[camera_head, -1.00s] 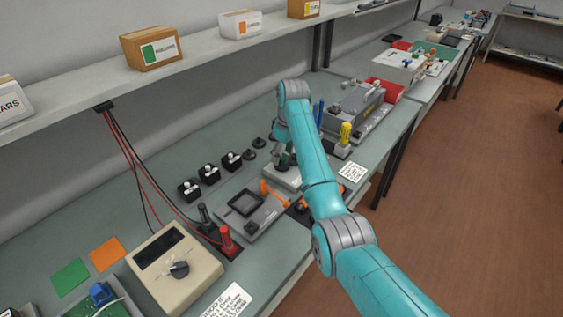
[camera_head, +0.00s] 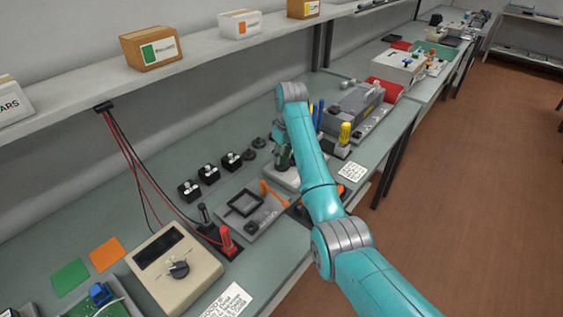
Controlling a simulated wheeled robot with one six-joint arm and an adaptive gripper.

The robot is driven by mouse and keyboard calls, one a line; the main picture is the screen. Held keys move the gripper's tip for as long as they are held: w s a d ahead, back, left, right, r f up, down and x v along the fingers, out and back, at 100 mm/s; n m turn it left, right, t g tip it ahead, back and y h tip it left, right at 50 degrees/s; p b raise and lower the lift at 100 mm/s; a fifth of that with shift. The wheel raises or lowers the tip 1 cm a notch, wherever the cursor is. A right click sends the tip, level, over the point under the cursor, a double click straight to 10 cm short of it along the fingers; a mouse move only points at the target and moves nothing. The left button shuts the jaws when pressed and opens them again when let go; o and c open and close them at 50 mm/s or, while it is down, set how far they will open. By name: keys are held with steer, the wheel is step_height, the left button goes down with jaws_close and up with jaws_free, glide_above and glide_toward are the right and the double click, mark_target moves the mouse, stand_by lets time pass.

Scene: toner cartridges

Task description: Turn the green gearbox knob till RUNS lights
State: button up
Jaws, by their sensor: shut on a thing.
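A pale grey unit, which looks like the gearbox (camera_head: 277,177), sits on the bench in the middle, partly behind my arm. My gripper (camera_head: 283,161) points down over it and is largely hidden by my forearm. A small dark green piece shows at its fingertips, which I take to be the green knob (camera_head: 284,163). The gripper is shut on it, though the fingers themselves are hard to make out. No RUNS lamp or lettering can be read from here.
A grey fixture with a dark square window (camera_head: 245,204) and an orange lever stands left of the gearbox. A shelf (camera_head: 200,56) with boxes runs above.

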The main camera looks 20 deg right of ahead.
steer(key=m, duration=0.5)
steer(key=shift+h, duration=0.4)
steer(key=m, duration=0.4)
steer(key=shift+a+m+h, duration=0.1)
steer(key=shift+m+h, duration=0.3)
steer(key=m, duration=0.4)
steer(key=m+g, duration=0.1)
steer(key=m, duration=0.3)
steer(key=shift+m+h, duration=0.4)
steer(key=o, duration=0.9)
